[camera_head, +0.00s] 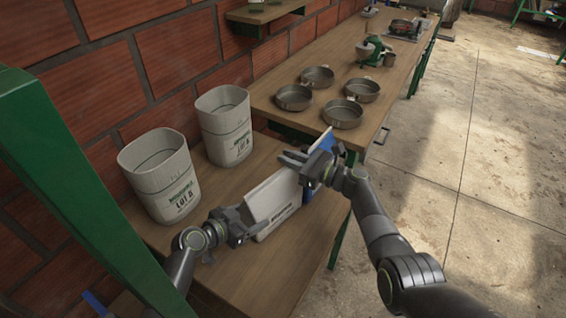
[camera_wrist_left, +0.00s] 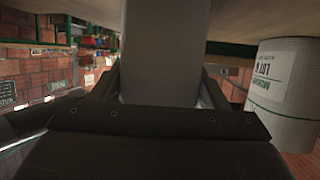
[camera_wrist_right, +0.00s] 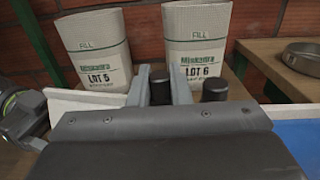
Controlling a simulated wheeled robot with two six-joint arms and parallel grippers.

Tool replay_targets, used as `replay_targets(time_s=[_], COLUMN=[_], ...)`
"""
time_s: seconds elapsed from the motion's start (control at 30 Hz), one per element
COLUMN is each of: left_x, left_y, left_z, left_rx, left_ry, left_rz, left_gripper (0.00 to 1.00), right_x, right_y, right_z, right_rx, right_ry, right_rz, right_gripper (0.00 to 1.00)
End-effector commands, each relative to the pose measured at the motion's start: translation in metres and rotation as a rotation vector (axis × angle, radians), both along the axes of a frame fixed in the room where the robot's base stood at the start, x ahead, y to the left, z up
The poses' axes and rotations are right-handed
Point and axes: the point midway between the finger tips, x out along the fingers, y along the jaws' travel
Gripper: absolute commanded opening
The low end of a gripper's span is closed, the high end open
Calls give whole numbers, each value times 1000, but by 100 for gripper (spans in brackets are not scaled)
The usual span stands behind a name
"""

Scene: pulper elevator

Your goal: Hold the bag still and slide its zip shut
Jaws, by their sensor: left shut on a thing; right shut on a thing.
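The pale bag (camera_head: 272,203) stands upright on the wooden bench, its dark print facing the front. My left gripper (camera_head: 240,224) is shut on the bag's left end. In the left wrist view a pale grey panel of the bag (camera_wrist_left: 165,45) runs between the fingers. My right gripper (camera_head: 300,162) is shut at the bag's top edge, towards its right end. In the right wrist view a dark knob (camera_wrist_right: 160,86) shows between the fingers, apparently the zip slider. The bag's pale top edge (camera_wrist_right: 90,96) extends left from there. The zip line itself is too small to make out.
A blue panel (camera_head: 326,142) shows beside the bag's right end. Two pale printed bins, lot 5 (camera_head: 160,180) and lot 6 (camera_head: 225,125), stand behind the bag against the brick wall. Several round metal pans (camera_head: 342,113) sit on the farther bench. The front of the near bench is clear.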

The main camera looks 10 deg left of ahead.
Motion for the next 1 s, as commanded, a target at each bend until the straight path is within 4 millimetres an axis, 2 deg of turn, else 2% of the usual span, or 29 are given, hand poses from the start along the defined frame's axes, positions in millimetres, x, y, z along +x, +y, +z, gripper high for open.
replay_targets(time_s=[0.37,0.4,0.53,0.57,0.83,1.0], left_x=[0,0,0,0,0,0], left_y=[0,0,0,0,0,0], left_z=[0,0,0,0,0,0], left_rx=[1,1,0,0,1,1], left_ry=[-2,-2,-1,-1,-1,1], left_rz=[-2,-2,-1,-1,0,0], left_gripper=[28,28,28,28,28,28], right_x=[4,4,4,4,3,0], right_y=[-4,-4,-4,-4,-4,-13], right_z=[-1,-1,-1,-1,-1,-1], right_rx=[-4,-4,-4,-3,-1,0], right_ry=[1,1,1,0,-1,0], right_rz=[-9,-9,-8,-7,-5,-7], right_gripper=[0,20,37,39,39,39])
